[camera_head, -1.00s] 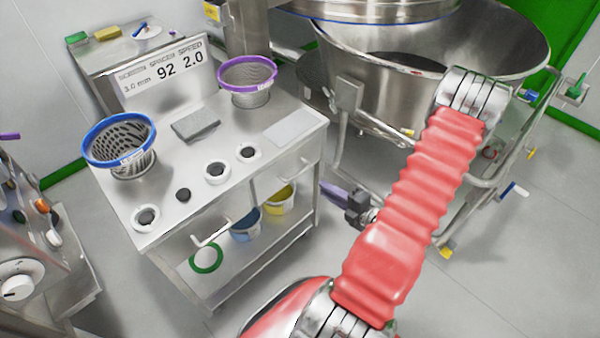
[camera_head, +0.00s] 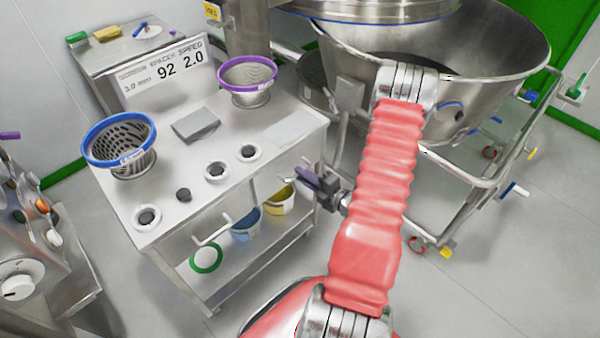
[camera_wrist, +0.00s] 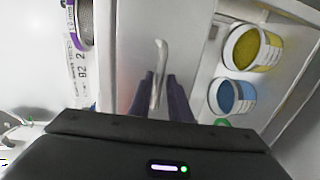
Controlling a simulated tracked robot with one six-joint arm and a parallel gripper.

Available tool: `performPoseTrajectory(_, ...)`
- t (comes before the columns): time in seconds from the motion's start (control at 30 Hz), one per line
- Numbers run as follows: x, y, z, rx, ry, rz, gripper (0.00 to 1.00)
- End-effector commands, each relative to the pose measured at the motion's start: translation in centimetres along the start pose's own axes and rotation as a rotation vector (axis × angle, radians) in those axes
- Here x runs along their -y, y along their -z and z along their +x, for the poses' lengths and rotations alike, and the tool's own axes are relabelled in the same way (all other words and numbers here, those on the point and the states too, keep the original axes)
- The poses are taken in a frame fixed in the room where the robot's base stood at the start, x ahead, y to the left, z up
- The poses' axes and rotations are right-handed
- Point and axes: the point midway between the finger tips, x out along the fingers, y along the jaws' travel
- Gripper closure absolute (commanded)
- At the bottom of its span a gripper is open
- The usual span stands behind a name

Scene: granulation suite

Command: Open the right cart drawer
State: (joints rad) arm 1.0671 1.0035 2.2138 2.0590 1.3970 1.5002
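The right drawer's grey front (camera_wrist: 190,40) fills the middle of the wrist view and looks closed. Its pale bar handle (camera_wrist: 158,62) stands out from it. My gripper (camera_wrist: 160,84) has its two dark purple fingers apart, one on each side of the handle's near part. I cannot tell whether either finger touches it. In the head view my gripper (camera_head: 308,178) is side-on at the cart's right front, by the right handle, which it partly covers. The left drawer's handle (camera_head: 212,232) stands clear to the left on the cart (camera_head: 180,232).
A yellow bucket (camera_head: 280,202) and a blue bucket (camera_head: 246,224) sit on the cart's lower shelf, below the drawers. Sieve baskets with purple (camera_head: 248,74) and blue (camera_head: 118,138) rims stand on top. A large steel bowl (camera_head: 490,55) on a wheeled frame is behind my arm.

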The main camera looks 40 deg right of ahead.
Motion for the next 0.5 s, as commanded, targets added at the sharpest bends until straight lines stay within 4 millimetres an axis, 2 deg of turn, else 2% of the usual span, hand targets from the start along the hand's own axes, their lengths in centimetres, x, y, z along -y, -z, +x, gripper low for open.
performPoseTrajectory(0.2,0.0,0.0,2.0,-0.002,0.000,0.000,0.83)
performPoseTrajectory(0.5,0.0,-0.1,2.3,0.000,0.000,0.000,0.83)
